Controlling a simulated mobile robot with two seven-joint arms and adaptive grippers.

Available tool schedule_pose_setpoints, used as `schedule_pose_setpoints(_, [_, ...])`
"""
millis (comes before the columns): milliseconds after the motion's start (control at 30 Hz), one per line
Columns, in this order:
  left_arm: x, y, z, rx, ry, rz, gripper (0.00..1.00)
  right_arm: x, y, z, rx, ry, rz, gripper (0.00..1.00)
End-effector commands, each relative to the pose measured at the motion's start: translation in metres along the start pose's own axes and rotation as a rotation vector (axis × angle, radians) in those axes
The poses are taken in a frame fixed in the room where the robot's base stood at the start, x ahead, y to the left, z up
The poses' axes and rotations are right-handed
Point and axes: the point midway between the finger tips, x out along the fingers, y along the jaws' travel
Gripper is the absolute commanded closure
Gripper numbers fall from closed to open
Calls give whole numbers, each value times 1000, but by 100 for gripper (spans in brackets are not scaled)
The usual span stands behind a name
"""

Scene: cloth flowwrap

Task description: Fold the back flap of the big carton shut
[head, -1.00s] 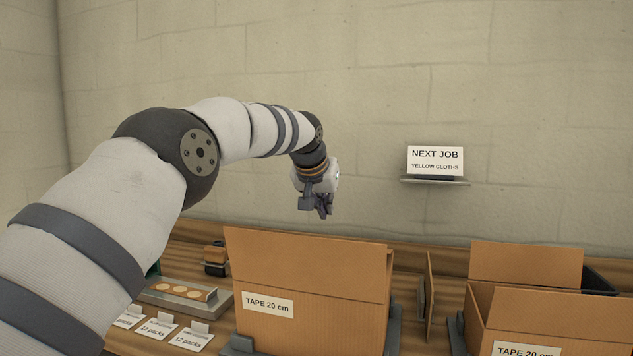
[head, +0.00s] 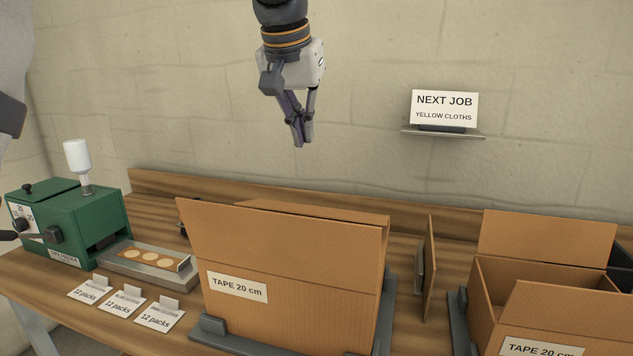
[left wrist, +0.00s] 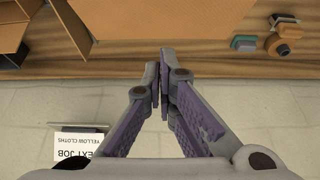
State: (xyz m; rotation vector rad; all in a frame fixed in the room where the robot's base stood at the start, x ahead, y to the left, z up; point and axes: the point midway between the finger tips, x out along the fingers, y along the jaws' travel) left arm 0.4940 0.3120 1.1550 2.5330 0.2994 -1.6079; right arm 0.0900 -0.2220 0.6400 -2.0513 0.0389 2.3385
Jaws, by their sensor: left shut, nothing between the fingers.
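The big carton (head: 285,315) stands in the middle of the bench, labelled TAPE 20 cm. Its front flap (head: 300,245) stands up and hides the opening. A thin strip of the back flap (head: 320,211) shows above and behind it; its exact angle cannot be told. My left gripper (head: 302,143) is shut and empty, pointing down above the carton, apart from it in the picture. In the left wrist view the closed fingertips (left wrist: 161,80) lie just below the edge of a broad brown carton panel (left wrist: 165,20). My right gripper is not in view.
A second open carton (head: 545,320) stands at the right, with a brown upright panel (head: 430,270) between the two. A green machine (head: 70,225), a metal tray (head: 150,265) with round discs and several small cards stand at the left. A sign shelf (head: 443,133) is on the wall behind.

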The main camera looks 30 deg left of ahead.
Motion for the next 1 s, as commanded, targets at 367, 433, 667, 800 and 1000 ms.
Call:
schedule_pose_setpoints(367, [81, 0, 1, 1, -8, -2, 100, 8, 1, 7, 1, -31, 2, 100])
schedule_pose_setpoints(433, [96, 0, 1, 1, -6, -2, 100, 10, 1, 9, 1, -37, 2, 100])
schedule_pose_setpoints(667, [114, -1, 21, 0, 6, 1, 100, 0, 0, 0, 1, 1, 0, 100])
schedule_pose_setpoints(800, [122, 0, 27, 0, 5, 0, 100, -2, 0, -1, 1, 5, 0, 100])
schedule_pose_setpoints(1000, [124, 0, 28, 0, 4, 0, 100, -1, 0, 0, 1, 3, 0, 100])
